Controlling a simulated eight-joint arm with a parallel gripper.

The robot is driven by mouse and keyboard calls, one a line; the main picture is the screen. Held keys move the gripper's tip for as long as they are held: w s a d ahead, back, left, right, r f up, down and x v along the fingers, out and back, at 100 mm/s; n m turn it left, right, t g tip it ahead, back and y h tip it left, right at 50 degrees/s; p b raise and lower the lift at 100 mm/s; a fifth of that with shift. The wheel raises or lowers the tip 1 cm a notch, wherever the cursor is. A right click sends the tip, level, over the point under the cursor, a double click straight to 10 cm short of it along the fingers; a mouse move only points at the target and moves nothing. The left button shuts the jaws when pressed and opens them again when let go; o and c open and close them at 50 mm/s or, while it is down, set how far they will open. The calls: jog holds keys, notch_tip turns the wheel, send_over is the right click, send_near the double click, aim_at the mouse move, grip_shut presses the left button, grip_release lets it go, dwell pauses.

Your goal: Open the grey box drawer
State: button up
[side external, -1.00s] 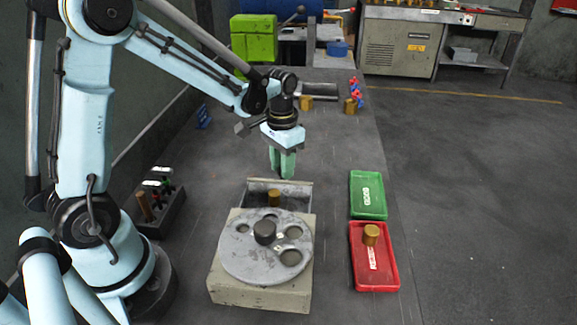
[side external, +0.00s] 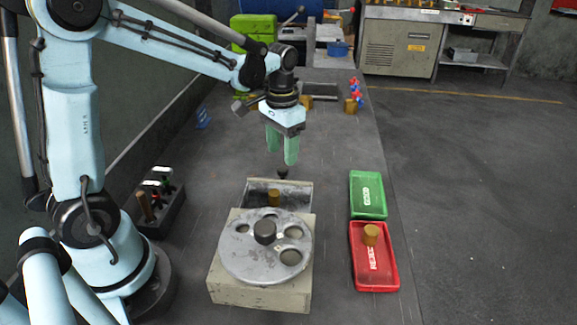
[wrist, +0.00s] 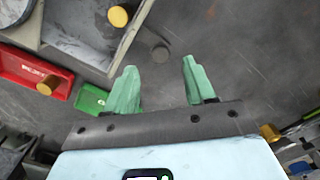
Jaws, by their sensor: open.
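The grey box (side external: 258,294) stands on the bench with a round holed plate (side external: 240,262) on top. Its drawer (side external: 302,192) stands pulled out at the far side, with a brass cylinder (side external: 274,198) inside. The drawer and cylinder also show in the wrist view, the drawer's rim (wrist: 128,38) at upper left and the cylinder (wrist: 118,16) within it.
A green tray (side external: 376,209) and a red tray (side external: 391,270) holding a brass cylinder (side external: 370,235) lie right of the box. A dark rack (side external: 170,212) stands left. More brass pieces (side external: 350,106) sit at the back. Bench around the drawer is clear.

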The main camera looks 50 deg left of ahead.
notch_tip(320, 180, up, 7)
jog(key=shift+r, duration=0.2)
jog(key=shift+d, duration=0.1)
dwell(0.4)
jog(key=s+d+f+t, duration=0.2)
jog(key=s+d+t, duration=0.3)
jog(key=s+t, duration=0.2)
jog(key=shift+s+d+f, duration=0.2)
jog(key=shift+s+d, duration=0.15)
jog(key=shift+s, duration=0.75)
